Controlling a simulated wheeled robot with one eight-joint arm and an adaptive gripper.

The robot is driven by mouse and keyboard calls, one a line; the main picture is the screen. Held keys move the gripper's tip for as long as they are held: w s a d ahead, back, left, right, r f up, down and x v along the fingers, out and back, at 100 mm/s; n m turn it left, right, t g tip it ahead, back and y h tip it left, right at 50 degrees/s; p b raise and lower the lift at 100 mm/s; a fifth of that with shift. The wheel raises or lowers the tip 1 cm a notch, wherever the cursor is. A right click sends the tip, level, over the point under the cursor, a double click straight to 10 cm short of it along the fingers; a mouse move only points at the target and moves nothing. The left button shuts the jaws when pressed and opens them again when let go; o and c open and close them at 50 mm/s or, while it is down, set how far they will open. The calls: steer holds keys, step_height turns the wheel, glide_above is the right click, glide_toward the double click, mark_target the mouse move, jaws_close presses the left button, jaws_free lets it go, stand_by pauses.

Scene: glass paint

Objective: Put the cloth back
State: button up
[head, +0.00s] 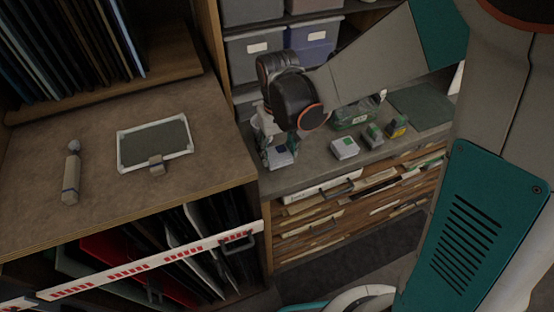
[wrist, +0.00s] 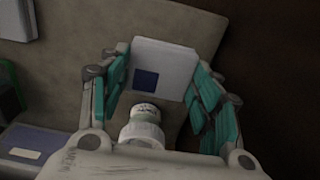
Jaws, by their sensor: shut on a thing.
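My gripper (head: 277,146) is low over the front left of the grey counter in the head view, partly hidden by my wrist. It is shut on a pale, flat-sided square piece with a dark blue patch (wrist: 163,58), which sits between the teal fingers in the wrist view. The piece also shows below the gripper in the head view (head: 281,157). It may be the folded cloth; I cannot tell for sure. Whether it touches the counter is unclear.
Small grey-green blocks (head: 372,134), a clear greenish container (head: 354,115) and a dark green mat (head: 420,106) occupy the counter. Lidded bins (head: 256,55) stand behind. A brown worktop (head: 90,215) at left holds a framed panel (head: 153,143) and a handled tool (head: 71,178).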

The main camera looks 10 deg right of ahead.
mark_target(278, 153)
step_height(278, 153, down, 4)
steer(key=b, duration=0.2)
steer(key=shift+f+b, duration=0.15)
steer(key=shift+b, duration=0.25)
steer(key=shift+f, duration=0.2)
steer(key=shift+c, duration=0.9)
steer(key=o, duration=1.1)
steer(key=shift+r, duration=0.1)
step_height(278, 153, up, 12)
steer(key=p, duration=0.8)
